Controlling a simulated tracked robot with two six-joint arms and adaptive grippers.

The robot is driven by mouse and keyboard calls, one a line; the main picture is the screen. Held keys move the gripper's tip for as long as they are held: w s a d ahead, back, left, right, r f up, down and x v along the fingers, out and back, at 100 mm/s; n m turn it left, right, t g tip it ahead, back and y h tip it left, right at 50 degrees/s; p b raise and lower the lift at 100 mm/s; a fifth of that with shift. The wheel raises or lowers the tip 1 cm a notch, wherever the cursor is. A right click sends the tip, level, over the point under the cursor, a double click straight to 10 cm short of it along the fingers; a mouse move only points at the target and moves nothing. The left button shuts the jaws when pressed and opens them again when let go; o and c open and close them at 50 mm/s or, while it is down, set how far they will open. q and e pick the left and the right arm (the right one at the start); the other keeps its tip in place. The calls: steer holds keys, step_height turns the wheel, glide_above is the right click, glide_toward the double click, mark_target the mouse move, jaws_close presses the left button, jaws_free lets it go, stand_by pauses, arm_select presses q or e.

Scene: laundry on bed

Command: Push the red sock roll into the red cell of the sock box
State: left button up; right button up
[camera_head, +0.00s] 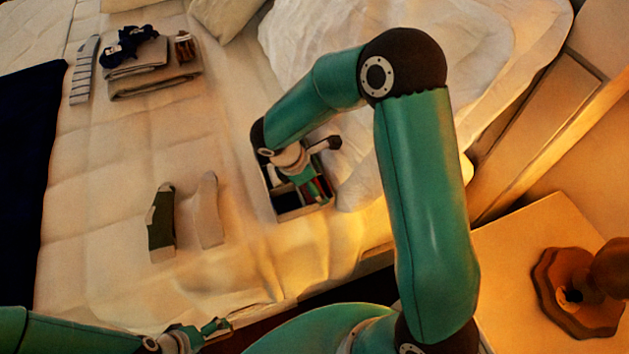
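A small red, striped piece (321,187) shows in the right part of the box, close beside the gripper. It may be the red sock roll, but I cannot tell it from a red cell lining. Whether the fingers touch it or are closed is hidden. My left gripper (218,329) is low at the bottom left, away from the box, with no object visible in it.
Green (161,222) and pale (209,210) socks lie left of the box. Folded grey cloths (153,82) with dark and brown items on top lie upper left, beside a striped sock (84,70). A white duvet (330,60) borders the box. A nightstand (520,240) stands right.

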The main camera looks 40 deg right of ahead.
steer(key=shift+r, duration=0.1)
steer(key=v, duration=1.1)
steer(key=shift+a+r, duration=0.2)
steer(key=shift+r, duration=0.05)
